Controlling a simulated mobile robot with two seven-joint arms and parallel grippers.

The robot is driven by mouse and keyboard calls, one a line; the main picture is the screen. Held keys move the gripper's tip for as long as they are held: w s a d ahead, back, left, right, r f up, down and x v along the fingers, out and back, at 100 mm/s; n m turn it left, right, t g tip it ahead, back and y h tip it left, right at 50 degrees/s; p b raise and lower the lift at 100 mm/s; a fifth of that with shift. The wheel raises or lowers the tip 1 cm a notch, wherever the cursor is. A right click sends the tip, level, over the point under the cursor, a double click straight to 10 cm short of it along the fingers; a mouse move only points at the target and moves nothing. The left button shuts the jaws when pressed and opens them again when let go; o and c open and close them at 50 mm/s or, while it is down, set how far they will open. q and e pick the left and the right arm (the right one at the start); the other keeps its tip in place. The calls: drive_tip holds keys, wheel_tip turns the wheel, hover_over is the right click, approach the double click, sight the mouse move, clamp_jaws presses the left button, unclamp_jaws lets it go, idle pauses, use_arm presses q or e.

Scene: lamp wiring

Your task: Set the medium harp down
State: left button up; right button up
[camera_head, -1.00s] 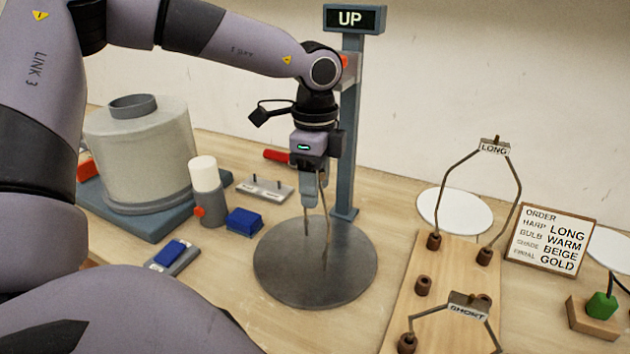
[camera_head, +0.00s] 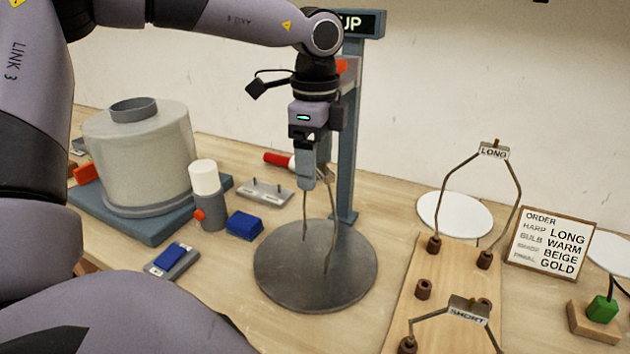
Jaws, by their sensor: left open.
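The medium harp (camera_head: 333,235) is a thin bent-wire frame with two legs. It stands upright with its leg ends on the round grey plate (camera_head: 285,285). My left gripper (camera_head: 314,182) is open over the top of the harp, pointing down, with its fingers around or beside the harp's top. The fingers hide part of that top, and any label there cannot be read. My right gripper is not in view.
A grey post (camera_head: 346,200) with a sign stands just behind the plate. A wooden rack (camera_head: 432,290) at the right holds the LONG harp (camera_head: 512,175) and SHORT harp (camera_head: 468,309). An order card (camera_head: 550,243), blue blocks, a white-topped cylinder (camera_head: 205,180) and a large drum (camera_head: 140,155) stand around.

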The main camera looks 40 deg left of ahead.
use_arm(q)
wheel_tip(320, 180, up, 7)
idle(0.3)
drive_tip(key=shift+r, duration=0.1)
idle(0.4)
